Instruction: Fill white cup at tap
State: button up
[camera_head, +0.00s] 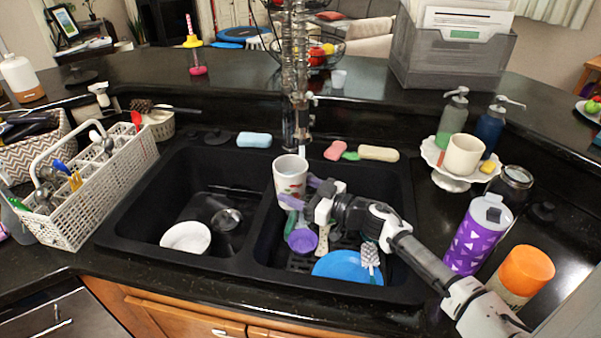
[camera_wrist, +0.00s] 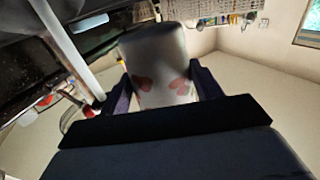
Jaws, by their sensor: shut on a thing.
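The white cup (camera_head: 290,176), with a red and green print, is upright above the right sink basin. My gripper (camera_head: 298,192) reaches it from the right and is shut on it. In the wrist view the cup (camera_wrist: 160,68) stands between the two dark fingers of my gripper (camera_wrist: 163,88), and its red marks face the camera. The tap (camera_head: 297,110) is a tall metal column at the back of the sink, and its spout end hangs close above the cup's rim. I cannot tell whether water runs or whether the cup holds any.
The right basin holds a blue plate (camera_head: 347,267), a brush (camera_head: 370,255) and a purple utensil (camera_head: 302,240). A white bowl (camera_head: 186,237) lies in the left basin. A purple bottle (camera_head: 478,235) and an orange-topped bottle (camera_head: 521,275) stand beside my arm.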

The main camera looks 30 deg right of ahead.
aim_at(305, 173)
jog(key=shift+r, duration=3.05)
